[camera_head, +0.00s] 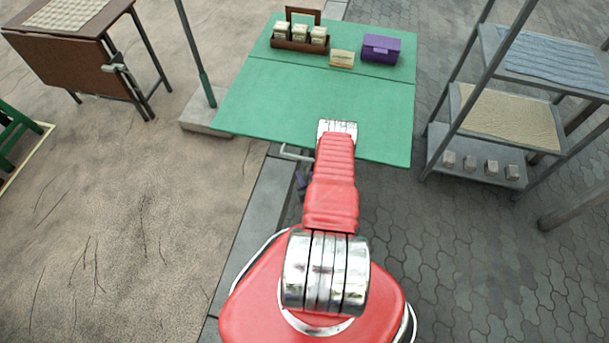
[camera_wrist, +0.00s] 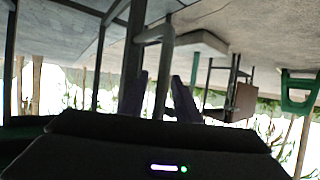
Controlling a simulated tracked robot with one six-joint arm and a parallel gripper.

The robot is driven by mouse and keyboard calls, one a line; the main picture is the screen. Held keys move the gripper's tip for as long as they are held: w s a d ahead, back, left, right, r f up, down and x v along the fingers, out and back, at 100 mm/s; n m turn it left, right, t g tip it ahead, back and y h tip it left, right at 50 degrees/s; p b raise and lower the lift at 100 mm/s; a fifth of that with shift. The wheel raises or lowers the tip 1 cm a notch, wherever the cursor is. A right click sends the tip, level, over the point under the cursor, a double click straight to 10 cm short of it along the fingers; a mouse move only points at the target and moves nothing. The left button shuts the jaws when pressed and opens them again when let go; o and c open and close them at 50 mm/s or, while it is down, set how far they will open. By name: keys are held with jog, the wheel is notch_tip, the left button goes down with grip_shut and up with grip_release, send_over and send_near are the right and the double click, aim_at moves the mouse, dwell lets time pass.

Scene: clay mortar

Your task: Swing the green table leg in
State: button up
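The green table (camera_head: 330,105) has a flat top with a seam across it, in the upper middle of the head view. A pale bent bar (camera_head: 295,153) sticks out under its near edge, left of my arm. The wrist view is upside down. There, a dark leg (camera_wrist: 133,55) and a thinner grey bar (camera_wrist: 166,60) run toward my gripper (camera_wrist: 160,88). Its two dark fingers stand apart, with the grey bar showing between them. I cannot tell whether they touch it. In the head view my gripper is mostly hidden by my arm and the table.
On the tabletop stand a brown rack (camera_head: 300,44) of small boxes, a cream card (camera_head: 342,58) and a purple box (camera_head: 381,49). A grey shelf unit (camera_head: 479,155) stands right, a brown folding table (camera_head: 65,62) upper left. A post on a stone base (camera_head: 207,122) stands left. Open ground lies lower left.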

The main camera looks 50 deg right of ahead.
grip_shut()
dwell(0.3)
dwell(0.4)
